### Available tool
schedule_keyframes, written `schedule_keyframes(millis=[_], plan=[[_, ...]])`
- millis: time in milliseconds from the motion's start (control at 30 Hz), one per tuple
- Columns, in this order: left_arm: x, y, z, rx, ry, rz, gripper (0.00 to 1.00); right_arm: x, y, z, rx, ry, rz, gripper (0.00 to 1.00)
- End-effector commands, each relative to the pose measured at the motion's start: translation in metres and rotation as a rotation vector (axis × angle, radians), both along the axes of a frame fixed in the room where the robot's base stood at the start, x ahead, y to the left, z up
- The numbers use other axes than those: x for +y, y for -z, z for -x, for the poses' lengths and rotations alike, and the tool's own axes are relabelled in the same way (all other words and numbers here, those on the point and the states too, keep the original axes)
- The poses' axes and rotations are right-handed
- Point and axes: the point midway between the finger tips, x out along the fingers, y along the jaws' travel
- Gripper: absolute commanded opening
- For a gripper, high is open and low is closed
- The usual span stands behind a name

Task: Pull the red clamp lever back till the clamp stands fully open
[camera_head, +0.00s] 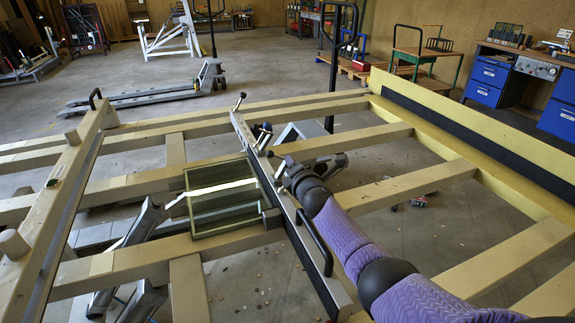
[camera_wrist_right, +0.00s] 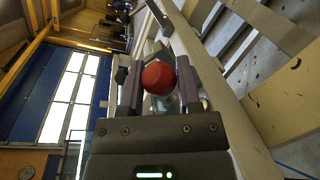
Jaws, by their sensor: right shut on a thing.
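The red ball knob of the clamp lever (camera_wrist_right: 158,79) sits between the two fingers of my right gripper (camera_wrist_right: 159,74) in the right wrist view. The gripper is shut on it. In the head view my right gripper (camera_head: 272,158) is at the grey clamp bar (camera_head: 304,238), right of the glass pane (camera_head: 220,205); the red knob is hidden there. How far the clamp stands open cannot be told. The pane lies on the wooden beams, its right edge by the bar and a dark block (camera_head: 272,218).
A black handle (camera_head: 316,242) rises from the bar near my right forearm. Pale beams (camera_head: 410,188) form an open frame with gaps to the floor. A second rail (camera_head: 52,208) stands at the left. A pallet truck (camera_head: 150,94) and workbench (camera_head: 515,72) are farther back.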

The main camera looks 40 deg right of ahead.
Motion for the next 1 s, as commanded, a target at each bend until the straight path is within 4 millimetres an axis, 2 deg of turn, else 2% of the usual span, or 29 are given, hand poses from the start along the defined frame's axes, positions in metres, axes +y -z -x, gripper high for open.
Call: schedule_keyframes(millis=[333, 867, 900, 1000], plan=[[-0.0002, -0.0013, 0.0053, 0.007, -0.002, 0.0, 0.58, -0.0088, 0.005, 0.0025, -0.026, 0.003, -0.109, 0.0], [-0.0002, -0.0013, 0.0044, 0.006, -0.002, 0.001, 0.58, -0.0099, 0.0065, 0.003, -0.029, 0.002, -0.127, 0.0], [-0.0002, -0.0012, 0.0034, 0.004, -0.003, 0.0, 0.58, -0.0099, 0.0065, 0.003, -0.029, 0.002, -0.127, 0.51], [-0.0002, -0.001, 0.0006, 0.0, -0.003, 0.0, 0.58, -0.0097, 0.0062, 0.0029, -0.03, 0.002, -0.127, 0.73]])
